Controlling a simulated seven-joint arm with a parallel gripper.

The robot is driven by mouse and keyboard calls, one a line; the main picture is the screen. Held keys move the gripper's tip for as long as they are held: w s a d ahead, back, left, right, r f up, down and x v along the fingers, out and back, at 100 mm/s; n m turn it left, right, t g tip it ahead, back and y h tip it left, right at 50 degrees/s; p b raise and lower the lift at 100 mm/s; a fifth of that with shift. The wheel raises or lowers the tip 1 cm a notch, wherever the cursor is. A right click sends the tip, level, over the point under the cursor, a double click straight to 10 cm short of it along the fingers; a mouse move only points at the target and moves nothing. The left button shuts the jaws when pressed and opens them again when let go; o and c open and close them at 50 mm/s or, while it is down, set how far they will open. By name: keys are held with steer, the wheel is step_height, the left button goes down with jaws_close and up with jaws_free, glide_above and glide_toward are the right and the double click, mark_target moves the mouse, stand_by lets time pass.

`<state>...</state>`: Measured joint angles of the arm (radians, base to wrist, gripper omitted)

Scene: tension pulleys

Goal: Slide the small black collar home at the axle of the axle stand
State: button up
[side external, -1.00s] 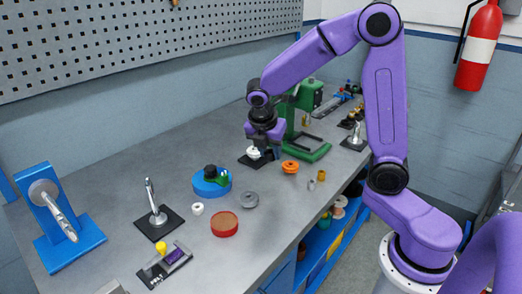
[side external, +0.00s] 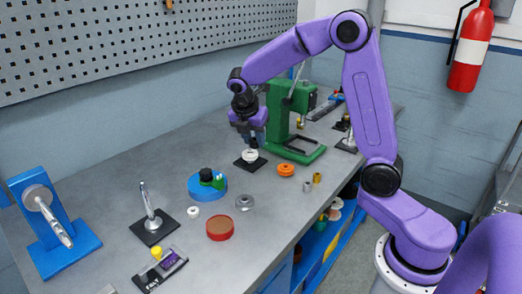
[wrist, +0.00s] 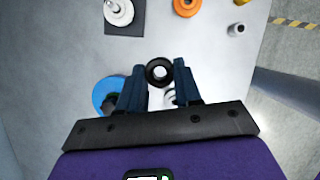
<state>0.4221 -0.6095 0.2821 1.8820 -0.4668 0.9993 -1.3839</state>
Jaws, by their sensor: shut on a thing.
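The small black collar (wrist: 159,71) is a dark ring held between the tips of my gripper (wrist: 160,82) in the wrist view. In the side view my gripper (side external: 251,138) points down close above the axle stand, where the collar cannot be made out. The axle stand has a black square base (side external: 239,163) and carries a white pulley (side external: 250,156). In the wrist view its pulley (wrist: 119,14) and upright axle (wrist: 112,6) show at the top left, apart from the collar. The collar is off this axle.
A green press (side external: 280,115) stands just right of the stand. An orange pulley (side external: 286,170), a blue disc (side external: 196,190), a grey pulley (side external: 244,202) and a red disc (side external: 220,229) lie nearby. Another black-based post (side external: 149,212) stands further left.

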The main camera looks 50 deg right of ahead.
steer(key=w+d+r, duration=0.2)
steer(key=w+d, duration=0.7)
steer(key=w, duration=0.1)
step_height(320, 180, down, 7)
steer(key=shift+s, duration=0.2)
steer(key=shift+f, duration=0.35)
stand_by(1.8)
steer(key=shift+f, duration=1.35)
steer(key=shift+f, duration=0.2)
steer(key=shift+f, duration=0.6)
steer(key=shift+f, duration=0.1)
stand_by(0.6)
